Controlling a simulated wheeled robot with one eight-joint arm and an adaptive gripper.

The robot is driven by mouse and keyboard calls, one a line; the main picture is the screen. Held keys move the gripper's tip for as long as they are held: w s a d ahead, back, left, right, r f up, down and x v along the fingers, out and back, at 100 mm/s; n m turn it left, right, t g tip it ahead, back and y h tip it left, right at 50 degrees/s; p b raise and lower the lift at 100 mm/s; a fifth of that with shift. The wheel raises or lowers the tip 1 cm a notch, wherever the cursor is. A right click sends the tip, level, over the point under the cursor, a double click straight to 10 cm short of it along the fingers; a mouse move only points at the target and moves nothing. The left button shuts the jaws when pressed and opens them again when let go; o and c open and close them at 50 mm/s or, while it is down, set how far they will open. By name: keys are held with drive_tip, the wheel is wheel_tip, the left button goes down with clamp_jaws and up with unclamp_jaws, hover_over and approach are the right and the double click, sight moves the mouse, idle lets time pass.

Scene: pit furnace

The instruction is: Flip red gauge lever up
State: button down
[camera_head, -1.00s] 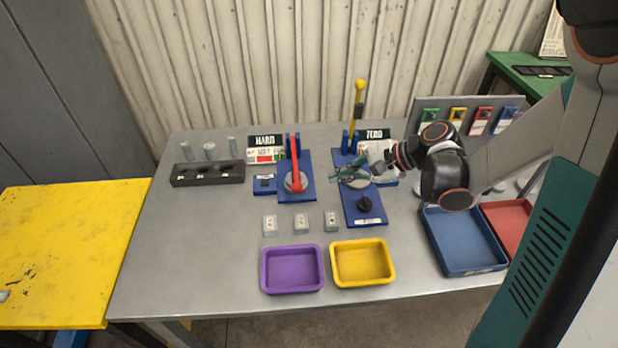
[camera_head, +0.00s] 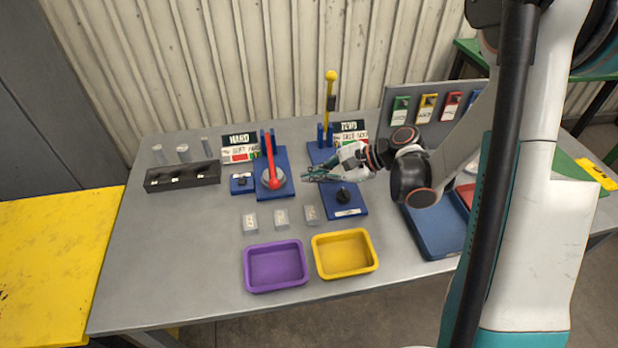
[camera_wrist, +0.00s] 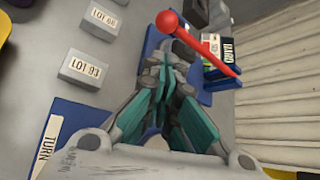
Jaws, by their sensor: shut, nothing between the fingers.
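The red gauge lever (camera_head: 270,160) lies low on its blue base (camera_head: 283,159), its ball end over a grey disc and pointing toward the front of the table. It also shows in the wrist view (camera_wrist: 200,42), beyond my fingertips. My gripper (camera_head: 306,175) is shut and empty, over the neighbouring gauge, just right of the red lever's ball end. It is apart from the lever. In the wrist view the teal fingers (camera_wrist: 165,75) are together and hide part of the blue base.
The yellow lever (camera_head: 330,100) stands upright behind my gripper. A black knob (camera_head: 343,194) sits on that gauge's base. Several small blocks, a purple tray (camera_head: 247,270) and a yellow tray (camera_head: 318,262) lie in front. A black holder (camera_head: 182,178) is at left.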

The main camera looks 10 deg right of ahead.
drive_tip(key=b+x, duration=0.2)
drive_tip(key=x, duration=0.6)
